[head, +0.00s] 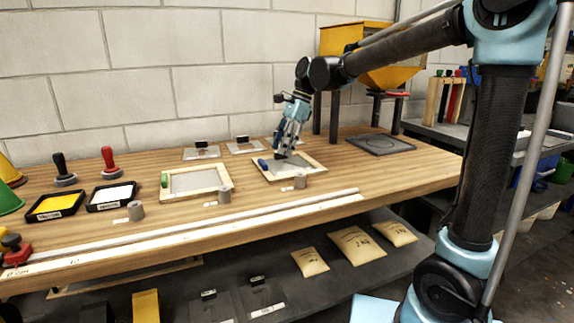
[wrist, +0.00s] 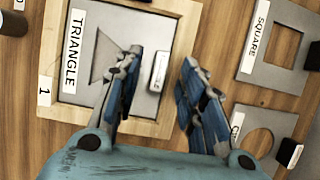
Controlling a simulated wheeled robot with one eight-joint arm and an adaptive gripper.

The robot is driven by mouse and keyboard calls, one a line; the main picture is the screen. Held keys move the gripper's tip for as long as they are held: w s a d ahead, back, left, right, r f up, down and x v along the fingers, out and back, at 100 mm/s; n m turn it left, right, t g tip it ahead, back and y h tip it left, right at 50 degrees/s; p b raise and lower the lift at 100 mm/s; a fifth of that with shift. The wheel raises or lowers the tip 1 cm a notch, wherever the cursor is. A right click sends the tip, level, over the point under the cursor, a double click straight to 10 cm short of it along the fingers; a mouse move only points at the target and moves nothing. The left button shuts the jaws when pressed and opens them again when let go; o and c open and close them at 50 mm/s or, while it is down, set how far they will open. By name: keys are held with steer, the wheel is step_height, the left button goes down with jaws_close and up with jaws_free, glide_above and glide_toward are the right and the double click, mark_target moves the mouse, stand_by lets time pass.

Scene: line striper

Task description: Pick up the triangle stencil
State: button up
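The triangle stencil (wrist: 138,28) is a grey plate with a triangular cutout and a "TRIANGLE" label. In the wrist view it lies within a wooden frame (wrist: 115,126). A small upright handle with a white face (wrist: 159,71) stands on the plate. My gripper (wrist: 161,66) is open, with one fingertip on each side of the handle and a gap visible on both sides. In the head view my gripper (head: 284,153) points down over the right wooden frame (head: 313,165) and hides part of the stencil.
A square stencil (wrist: 271,55) and a partly seen round-holed stencil (wrist: 258,143) lie right of the frame. A blue piece (head: 262,163) sits on the frame's left edge. A second frame (head: 192,195) and grey cylinders (head: 224,194) are nearby. A wall stands behind.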

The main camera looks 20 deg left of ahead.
steer(key=shift+s+a+f, duration=0.1)
steer(key=shift+f, duration=0.35)
jaws_close()
